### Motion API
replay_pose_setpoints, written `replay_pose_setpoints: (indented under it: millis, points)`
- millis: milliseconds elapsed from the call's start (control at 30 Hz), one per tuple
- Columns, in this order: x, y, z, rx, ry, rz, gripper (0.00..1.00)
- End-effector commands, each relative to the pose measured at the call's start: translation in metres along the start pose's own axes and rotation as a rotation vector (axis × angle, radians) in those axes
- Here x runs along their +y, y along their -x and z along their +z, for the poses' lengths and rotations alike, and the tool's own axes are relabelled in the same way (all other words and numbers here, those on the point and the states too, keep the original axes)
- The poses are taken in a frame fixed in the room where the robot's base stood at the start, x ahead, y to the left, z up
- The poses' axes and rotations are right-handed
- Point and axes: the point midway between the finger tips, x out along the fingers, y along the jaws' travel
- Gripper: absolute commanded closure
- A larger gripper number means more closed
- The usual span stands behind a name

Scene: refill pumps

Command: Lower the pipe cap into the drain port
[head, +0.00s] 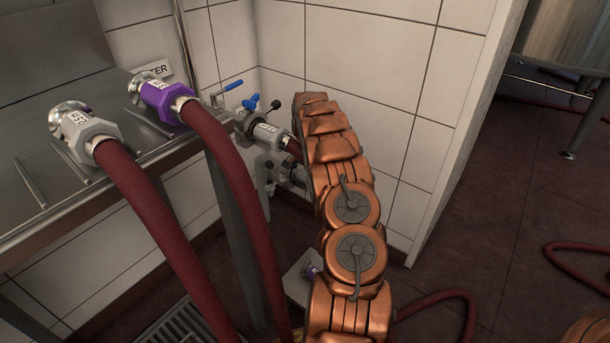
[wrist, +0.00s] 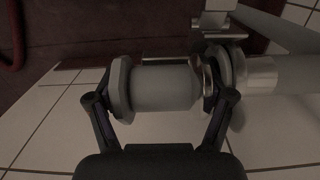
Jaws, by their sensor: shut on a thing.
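My gripper (wrist: 165,108) shows in the wrist view, with a dark finger at each end of a pale grey cylindrical fitting (wrist: 165,86). It is shut on this fitting, which has a wide collar at its left end and a shiny metal ring at its right. The fitting may be the pipe cap; I cannot tell for sure. Its right end is close to a round flange on a metal pipe (wrist: 265,75); I cannot tell whether they touch. In the head view my copper-coloured arm hides the gripper. I cannot make out the drain port for certain.
A steel counter (head: 60,232) at left holds a grey hose coupling (head: 88,128) and a purple one (head: 162,98). Their red hoses hang in front. Valves with blue handles (head: 252,102) stand by the tiled wall. A floor grate (head: 178,330) is at lower left. Red hose lies on the floor.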

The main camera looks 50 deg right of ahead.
Motion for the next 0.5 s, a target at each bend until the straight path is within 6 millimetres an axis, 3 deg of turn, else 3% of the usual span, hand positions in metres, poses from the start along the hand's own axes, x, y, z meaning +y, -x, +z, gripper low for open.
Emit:
replay_pose_setpoints:
  millis: [33, 467, 500]
  points:
    - [-0.0070, -0.0081, 0.0085, -0.010, 0.013, -0.001, 0.78]
    - [-0.0081, -0.0097, 0.0092, -0.009, 0.015, -0.002, 0.78]
    - [-0.0080, -0.0100, 0.0091, -0.009, 0.015, -0.002, 0.19]
